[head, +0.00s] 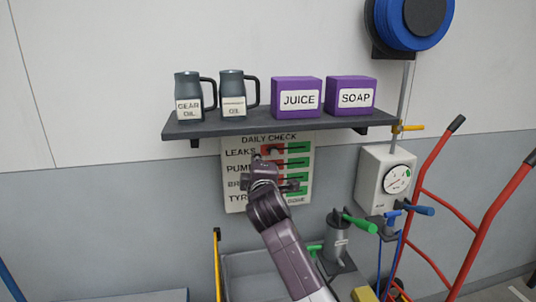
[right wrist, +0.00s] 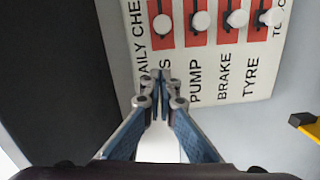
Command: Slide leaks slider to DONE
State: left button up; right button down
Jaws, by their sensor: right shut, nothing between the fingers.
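The DAILY CHECK board (head: 233,196) hangs on the wall under a shelf, with rows LEAKS, PUMP, BRAKE and TYRE. Each row has a red part and a green part; DONE is printed below the green side. In the right wrist view, the leaks slider's pale round knob (right wrist: 162,24) sits on its red part. My right gripper (head: 257,158) is shut and empty in front of the board, by the LEAKS label. In the right wrist view its fingertips (right wrist: 162,75) show near the end of that label, apart from the knob in the picture. My left gripper is out of view.
The shelf (head: 280,122) juts out just above the board, bearing two jugs and two purple boxes. The pump, brake and tyre knobs (right wrist: 201,21) also sit on red. A gauge box (head: 372,182) and a red hand truck (head: 455,208) stand to the right.

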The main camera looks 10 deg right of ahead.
aim_at(268, 157)
jog(key=w+d, duration=0.1)
jog(key=w+d+p, duration=0.1)
jog(key=d+p, duration=0.1)
jog(key=d, duration=0.1)
jog(key=shift+w+f, duration=0.35)
jog(key=shift+w, duration=0.05)
